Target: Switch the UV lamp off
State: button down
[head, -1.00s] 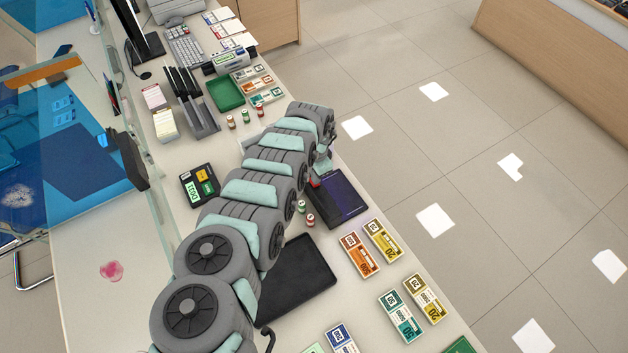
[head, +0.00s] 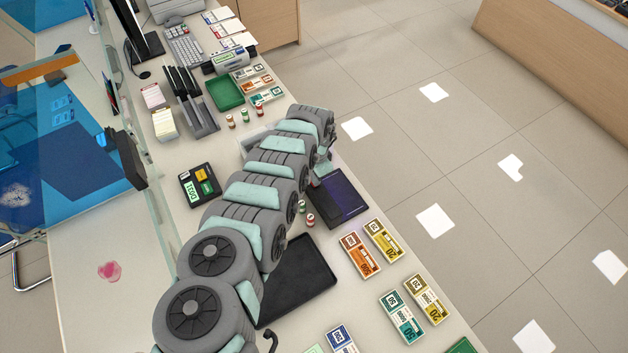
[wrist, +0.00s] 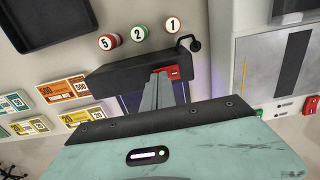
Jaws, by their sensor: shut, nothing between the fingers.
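The UV lamp shows in the head view as a dark pad (head: 343,203) with a violet tint, right of my arm. In the wrist view its black hood (wrist: 115,78) spans the middle, with violet glow at its lower edges. A red switch (wrist: 174,71) sits on the hood's top, towards its right end. My gripper (wrist: 160,76) is shut and empty, its fingertips close beside the switch and partly covering it. I cannot tell whether they touch it or which way it is set. In the head view my arm hides most of the hood and switch.
Small round rolls (wrist: 138,34) stand behind the hood, near a black knob-ended part (wrist: 188,43). Banded note bundles (wrist: 62,90) lie to the left. A black tray (head: 298,280) is beside my arm. A grey machine (wrist: 280,65) stands at right.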

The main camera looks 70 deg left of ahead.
jog(key=shift+f, duration=0.25)
notch_tip(320, 180, up, 4)
jog(key=p, duration=0.4)
jog(key=shift+r, duration=0.15)
notch_tip(320, 180, up, 3)
jog(key=p, duration=0.2)
jog(key=shift+p, duration=0.35)
